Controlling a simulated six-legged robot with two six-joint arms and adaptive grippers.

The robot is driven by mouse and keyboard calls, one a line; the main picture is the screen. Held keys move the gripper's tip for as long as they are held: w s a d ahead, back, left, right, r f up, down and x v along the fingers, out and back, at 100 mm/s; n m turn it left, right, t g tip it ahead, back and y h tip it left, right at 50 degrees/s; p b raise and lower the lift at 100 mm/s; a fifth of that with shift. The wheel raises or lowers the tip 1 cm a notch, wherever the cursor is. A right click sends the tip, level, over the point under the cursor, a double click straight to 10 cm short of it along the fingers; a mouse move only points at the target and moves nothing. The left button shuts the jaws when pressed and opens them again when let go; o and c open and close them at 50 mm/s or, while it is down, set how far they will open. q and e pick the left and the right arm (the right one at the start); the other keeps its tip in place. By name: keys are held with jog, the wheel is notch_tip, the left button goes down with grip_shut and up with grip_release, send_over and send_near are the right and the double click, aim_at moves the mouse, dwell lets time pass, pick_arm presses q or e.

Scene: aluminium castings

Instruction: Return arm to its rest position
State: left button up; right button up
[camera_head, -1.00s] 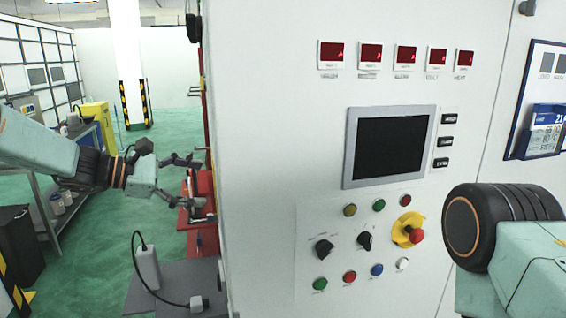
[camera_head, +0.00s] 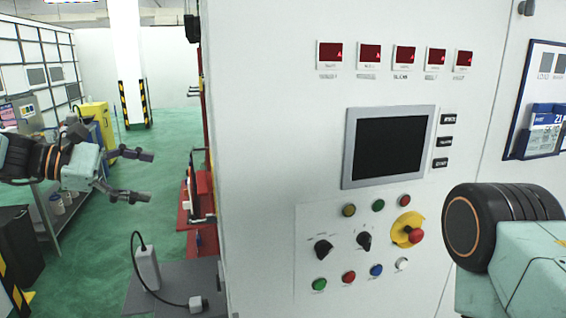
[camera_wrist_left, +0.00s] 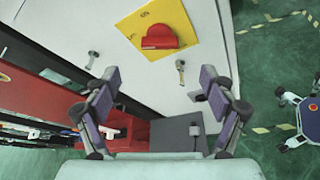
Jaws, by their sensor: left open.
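My left gripper (camera_head: 143,175) is open and empty at the left of the head view, in free air left of the white control cabinet (camera_head: 270,150). Its two fingers point right, spread apart. In the left wrist view the fingers (camera_wrist_left: 165,105) are wide apart with nothing between them. My right arm shows at the lower right of the head view; its gripper is out of view.
The cabinet carries a dark screen (camera_head: 388,146), several buttons and a red emergency stop (camera_head: 416,236). A grey box with a cable (camera_head: 147,268) stands on a grey surface. A red handle on a yellow plate (camera_wrist_left: 160,36) shows in the wrist view. Green floor (camera_head: 165,180) lies open.

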pick_arm(q)
jog(key=x, duration=1)
jog(key=shift+w+d+f, duration=0.2)
jog(key=shift+w+d, duration=0.05)
jog(key=shift+d, duration=0.05)
jog(key=s+a+m+t+h+b, duration=0.1)
jog(key=s+a+m+t+b, duration=0.3)
jog(key=m+b, duration=0.5)
jog(key=shift+s+a+f+t, duration=0.2)
jog(key=shift+s+a+t, duration=0.25)
jog(key=shift+a, duration=0.3)
jog(key=shift+w, duration=0.15)
jog(key=shift+f, duration=0.1)
